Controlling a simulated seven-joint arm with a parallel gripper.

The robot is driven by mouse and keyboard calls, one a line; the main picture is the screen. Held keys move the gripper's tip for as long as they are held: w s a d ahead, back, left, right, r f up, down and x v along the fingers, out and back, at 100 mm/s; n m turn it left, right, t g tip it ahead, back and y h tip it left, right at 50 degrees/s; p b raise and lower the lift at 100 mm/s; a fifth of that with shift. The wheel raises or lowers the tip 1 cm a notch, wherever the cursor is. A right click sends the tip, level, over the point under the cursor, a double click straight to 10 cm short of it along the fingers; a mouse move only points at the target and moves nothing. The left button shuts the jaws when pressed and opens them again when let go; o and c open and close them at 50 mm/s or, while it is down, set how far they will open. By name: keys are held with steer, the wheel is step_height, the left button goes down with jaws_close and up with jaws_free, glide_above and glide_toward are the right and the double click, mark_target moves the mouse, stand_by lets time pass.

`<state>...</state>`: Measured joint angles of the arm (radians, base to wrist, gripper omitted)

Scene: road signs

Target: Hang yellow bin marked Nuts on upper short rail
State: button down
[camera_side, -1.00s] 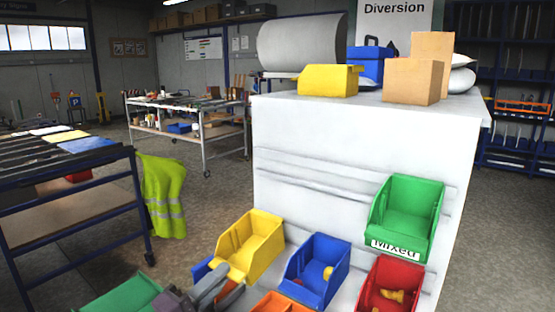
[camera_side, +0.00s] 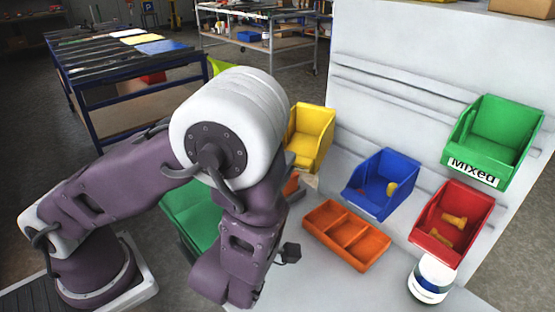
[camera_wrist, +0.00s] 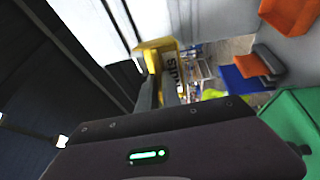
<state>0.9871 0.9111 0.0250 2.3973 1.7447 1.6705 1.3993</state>
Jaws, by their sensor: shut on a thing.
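The yellow bin marked NUTS (camera_wrist: 170,62) shows in the wrist view, its label turned sideways. My gripper (camera_wrist: 157,82) is shut on it, with the dark fingers at the bin's near end. In the side view the yellow bin (camera_side: 311,135) is tilted, its open mouth up, beside the left end of the white panel (camera_side: 400,50). Grey rails (camera_side: 390,88) run across the panel at more than one height. My arm hides the gripper and part of the bin there. I cannot tell whether the bin touches a rail.
A blue bin (camera_side: 370,190), a red bin (camera_side: 440,235) and a green bin marked Mixed (camera_side: 515,125) are at the panel. An orange divided tray (camera_side: 347,235) and a white jar (camera_side: 430,280) stand below. A green container (camera_side: 185,210) is behind my arm.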

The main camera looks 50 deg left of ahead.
steer(key=s+d+r+m+h, duration=0.5)
steer(key=s+d+r+h, duration=0.3)
steer(key=s+d+r, duration=0.5)
steer(key=w+a, duration=0.1)
steer(key=w, duration=1.9)
steer(key=shift+w+a+r+t, duration=0.15)
steer(key=shift+a+r+t, duration=0.15)
steer(key=shift+r, duration=0.1)
steer(key=shift+f, duration=0.25)
steer(key=shift+f, duration=0.7)
steer(key=c, duration=1.5)
jaws_free()
